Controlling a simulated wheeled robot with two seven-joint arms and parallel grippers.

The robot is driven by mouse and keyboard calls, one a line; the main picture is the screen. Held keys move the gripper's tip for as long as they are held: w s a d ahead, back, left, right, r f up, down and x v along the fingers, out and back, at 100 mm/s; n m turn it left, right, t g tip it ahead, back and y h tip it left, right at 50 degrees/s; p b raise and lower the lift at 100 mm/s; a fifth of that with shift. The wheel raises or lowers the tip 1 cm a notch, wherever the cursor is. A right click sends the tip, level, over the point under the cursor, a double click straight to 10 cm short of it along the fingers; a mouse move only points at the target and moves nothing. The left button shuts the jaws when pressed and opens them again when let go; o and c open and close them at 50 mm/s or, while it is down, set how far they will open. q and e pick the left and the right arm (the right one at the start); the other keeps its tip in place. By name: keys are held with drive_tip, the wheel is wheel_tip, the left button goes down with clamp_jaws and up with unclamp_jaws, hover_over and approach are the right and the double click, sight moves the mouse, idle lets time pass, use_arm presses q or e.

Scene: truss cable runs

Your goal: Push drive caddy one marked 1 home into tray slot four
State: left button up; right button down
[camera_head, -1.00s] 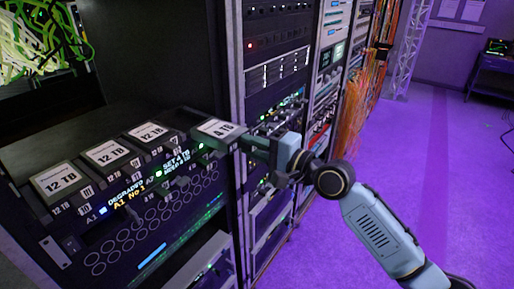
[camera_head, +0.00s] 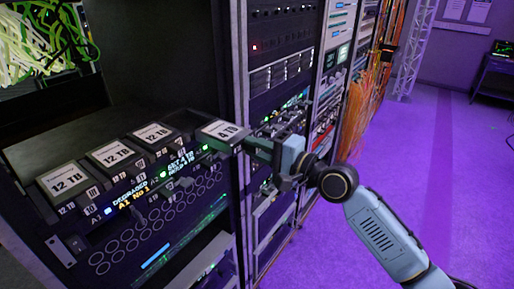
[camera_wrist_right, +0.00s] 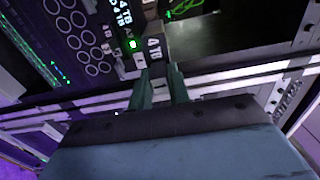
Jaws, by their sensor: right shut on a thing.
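A drive caddy (camera_head: 222,132) with a white 4 TB label on top stands at the right end of the row in the drive tray (camera_head: 160,225). No mark 1 is readable on it. My right gripper (camera_head: 264,150) is shut on the caddy's front end, reaching in from the right. How deep the caddy sits is hard to tell. My left gripper is not in view.
Three caddies labelled 12 TB (camera_head: 68,180) sit to the left in the same tray. A lit status strip (camera_head: 130,198) runs along the tray front, reading DEGRADED. A rack post (camera_head: 240,110) stands close beside the gripper. Orange cables (camera_head: 360,110) hang farther back; the purple floor at right is open.

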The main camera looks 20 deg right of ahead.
sight(236, 140)
drive_tip(key=shift+r, duration=0.15)
drive_tip(key=shift+w+a, duration=0.2)
drive_tip(key=shift+w, duration=0.1)
drive_tip(key=shift+p+x, duration=0.35)
drive_tip(key=shift+x, duration=0.75)
drive_tip(key=shift+a, duration=0.1)
idle(0.4)
drive_tip(key=shift+w+a, duration=0.1)
drive_tip(key=shift+w, duration=0.1)
drive_tip(key=shift+x, duration=1.2)
drive_tip(key=shift+w, duration=0.1)
